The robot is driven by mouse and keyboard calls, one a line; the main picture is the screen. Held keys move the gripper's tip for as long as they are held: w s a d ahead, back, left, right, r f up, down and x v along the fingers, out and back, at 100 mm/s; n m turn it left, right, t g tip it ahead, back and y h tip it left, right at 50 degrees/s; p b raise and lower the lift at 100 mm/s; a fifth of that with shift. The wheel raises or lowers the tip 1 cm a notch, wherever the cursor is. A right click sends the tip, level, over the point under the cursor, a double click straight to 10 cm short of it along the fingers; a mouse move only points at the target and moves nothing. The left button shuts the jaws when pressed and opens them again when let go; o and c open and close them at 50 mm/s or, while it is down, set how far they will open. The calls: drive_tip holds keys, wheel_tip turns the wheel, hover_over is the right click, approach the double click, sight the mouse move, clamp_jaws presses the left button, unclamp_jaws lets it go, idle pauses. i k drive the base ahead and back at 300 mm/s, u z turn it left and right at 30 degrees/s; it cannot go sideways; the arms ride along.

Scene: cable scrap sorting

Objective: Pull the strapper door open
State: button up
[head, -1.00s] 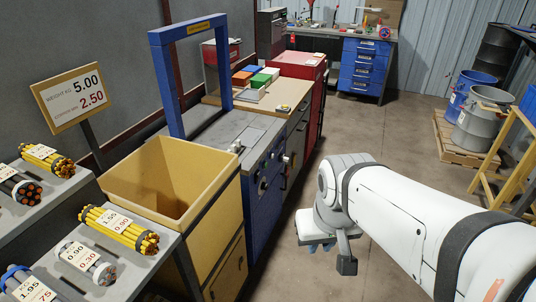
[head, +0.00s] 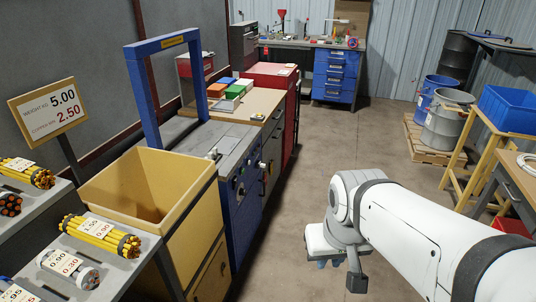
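The strapper (head: 165,100) is a blue machine with a tall blue arch over a grey top, left of centre. Its blue front (head: 243,215) faces the aisle and carries dark knobs. I see no open gap in this front, but it is at a steep angle and door edges are hard to make out. My white arm reaches in from the lower right. My gripper (head: 332,263) points down over the floor, to the right of the strapper and apart from it. Only small bluish tips show below the wrist, so its opening is unclear.
A yellow bin (head: 150,190) stands against the strapper's near side. Cable bundles (head: 100,235) lie on a grey rack at the left. A wooden bench (head: 250,105) and red cabinet (head: 272,75) stand beyond. Drums (head: 445,125) stand on a pallet at right. The aisle floor (head: 345,140) is clear.

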sight(246, 220)
drive_tip(key=z, duration=0.4)
drive_tip(key=i, duration=2)
drive_tip(key=u, duration=0.75)
drive_tip(key=k, duration=0.85)
drive_tip(key=u, duration=0.2)
drive_tip(key=i, duration=0.85)
drive_tip(key=z, duration=0.1)
